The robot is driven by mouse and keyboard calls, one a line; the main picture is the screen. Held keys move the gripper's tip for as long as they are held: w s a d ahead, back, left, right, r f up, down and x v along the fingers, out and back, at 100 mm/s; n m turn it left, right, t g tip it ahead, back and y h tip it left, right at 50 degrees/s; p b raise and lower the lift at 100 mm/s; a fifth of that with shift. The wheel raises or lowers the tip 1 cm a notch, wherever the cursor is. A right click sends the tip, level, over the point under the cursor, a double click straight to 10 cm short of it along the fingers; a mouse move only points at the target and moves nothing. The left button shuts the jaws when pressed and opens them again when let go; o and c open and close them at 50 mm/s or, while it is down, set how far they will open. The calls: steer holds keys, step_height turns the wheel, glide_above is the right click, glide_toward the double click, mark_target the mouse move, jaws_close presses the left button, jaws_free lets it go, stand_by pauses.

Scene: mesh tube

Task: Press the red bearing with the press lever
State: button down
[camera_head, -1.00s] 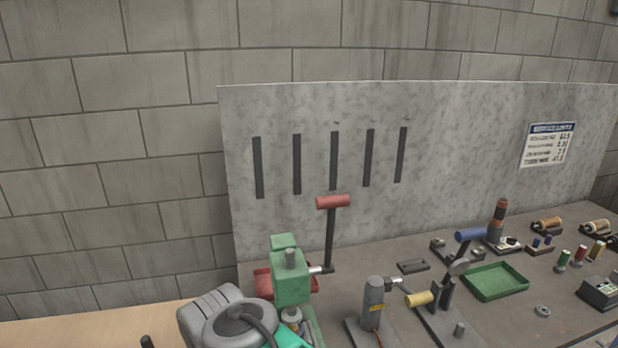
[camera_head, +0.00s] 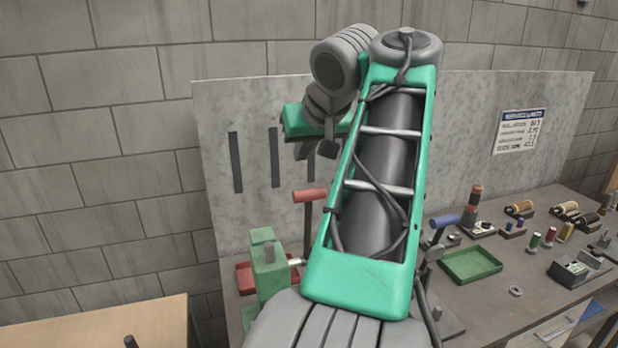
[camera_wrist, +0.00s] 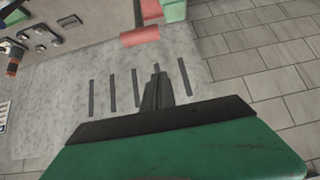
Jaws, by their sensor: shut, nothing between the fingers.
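The press (camera_head: 268,262) is a green block on the bench at the lower left. Its lever (camera_head: 307,222) stands upright with a red grip (camera_head: 310,195) on top. In the wrist view, which looks upside down, the red grip (camera_wrist: 140,36) shows at the top, beyond my fingertips. My gripper (camera_head: 318,150) is up in front of the grey back panel, above the lever and apart from it. Its dark fingers (camera_wrist: 156,72) are shut and empty. I cannot make out the red bearing; my arm covers the area right of the press.
A green tray (camera_head: 470,265) and a blue-handled tool (camera_head: 445,221) lie right of my arm. Several spools and small parts stand farther right on the bench. A wooden tabletop (camera_head: 100,325) is at the lower left.

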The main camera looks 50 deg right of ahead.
steer(key=shift+s+d+r, duration=0.5)
steer(key=shift+s+d, duration=0.2)
steer(key=shift+s, duration=0.05)
steer(key=w+f+b, duration=0.1)
steer(key=f+b, duration=0.1)
steer(key=f, duration=0.1)
steer(key=w+d+f+b, duration=0.1)
steer(key=f, duration=0.1)
steer(key=f+b, duration=0.2)
steer(key=f, duration=0.1)
steer(key=shift+w+d+f+b, duration=0.2)
steer(key=shift+w+f+b, duration=0.1)
steer(key=shift+w+b, duration=0.1)
steer(key=shift+w+d+f, duration=0.1)
steer(key=shift+f, duration=0.1)
steer(key=shift+r, duration=0.1)
